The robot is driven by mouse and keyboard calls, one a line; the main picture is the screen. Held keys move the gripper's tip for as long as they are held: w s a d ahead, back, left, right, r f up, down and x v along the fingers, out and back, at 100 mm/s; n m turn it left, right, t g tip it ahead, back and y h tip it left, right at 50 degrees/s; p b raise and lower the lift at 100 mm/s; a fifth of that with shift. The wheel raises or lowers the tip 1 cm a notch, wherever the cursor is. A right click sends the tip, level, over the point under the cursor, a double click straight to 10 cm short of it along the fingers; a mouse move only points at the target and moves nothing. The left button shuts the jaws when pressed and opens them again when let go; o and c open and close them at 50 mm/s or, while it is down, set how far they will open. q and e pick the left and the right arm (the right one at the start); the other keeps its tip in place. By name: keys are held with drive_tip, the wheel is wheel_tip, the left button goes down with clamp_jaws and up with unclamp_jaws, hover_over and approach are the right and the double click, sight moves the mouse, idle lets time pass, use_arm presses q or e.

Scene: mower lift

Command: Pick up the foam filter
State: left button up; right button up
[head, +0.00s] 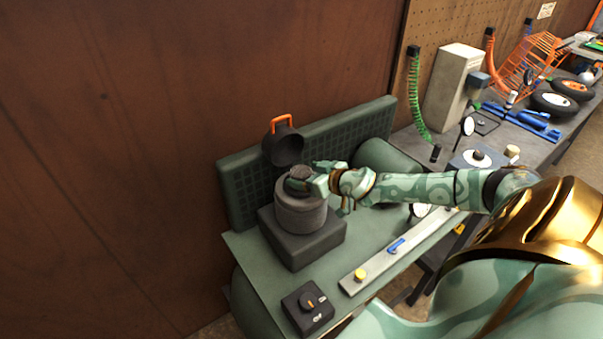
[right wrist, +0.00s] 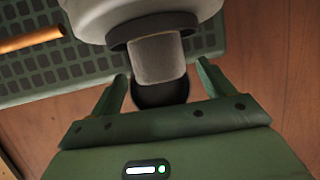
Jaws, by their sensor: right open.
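The foam filter (right wrist: 158,58) is a grey cylinder in the right wrist view, standing out of the dark collar of a lighter round housing. In the head view its dark top (head: 299,173) shows above the round grey housing (head: 301,217), partly hidden by my right gripper (head: 318,179). In the right wrist view my right gripper (right wrist: 162,74) is open, with one finger on each side of the filter's free end. Gaps show between the fingers and the filter. My left gripper is in neither view.
The housing stands on a dark block (head: 303,243) on a green surface. A dark cup-shaped part with an orange handle (head: 282,122) is just behind it. A green grid panel (head: 240,195) and wooden wall stand behind. A pale rail (head: 378,265) and black switch box (head: 308,307) lie in front.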

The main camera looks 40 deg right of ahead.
drive_tip(key=x, duration=0.2)
drive_tip(key=shift+w+f, duration=0.2)
drive_tip(key=shift+w, duration=0.1)
drive_tip(key=c, duration=1)
drive_tip(key=shift+c, duration=0.2)
